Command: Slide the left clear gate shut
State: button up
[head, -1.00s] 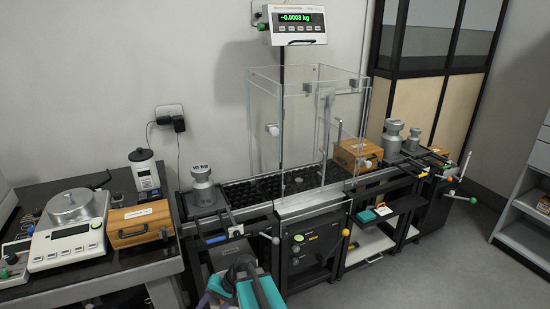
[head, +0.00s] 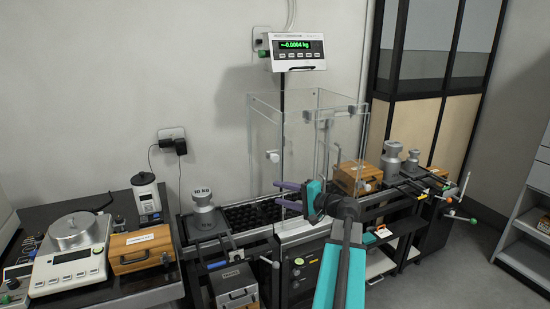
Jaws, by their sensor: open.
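The clear weighing enclosure (head: 310,110) stands in the middle, over a dark roller bed. Its left clear panel (head: 262,128) has a white knob (head: 273,156); this looks like the left gate, but its see-through edges do not show clearly how far it is open. My gripper (head: 279,194) is open and empty, in front of the enclosure's lower part. Its purple fingers point left, below the knob and apart from it in the picture; the depth between them is hard to tell. My arm hides part of the enclosure's lower right front.
A weight marked 10 kg (head: 203,216) stands left of the enclosure. A wooden box (head: 141,247) and a balance (head: 72,252) are farther left. Another wooden box (head: 356,178) and metal weights (head: 392,157) stand to the right. A display (head: 295,51) hangs above.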

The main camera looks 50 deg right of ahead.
jog(key=m+t+h, duration=0.1)
jog(key=t+h, duration=0.1)
send_near(276, 159)
jog(key=s, duration=0.3)
jog(key=shift+d+r, duration=0.1)
jog(key=shift+d, duration=0.15)
jog(key=shift+w+p, duration=0.15)
jog(key=shift+p, duration=0.15)
jog(key=w+p, duration=0.3)
jog(key=w, duration=1)
jog(key=shift+w+a+p, duration=0.1)
jog(key=shift+w+p, duration=0.15)
jog(key=shift+p, duration=0.1)
grip_shut()
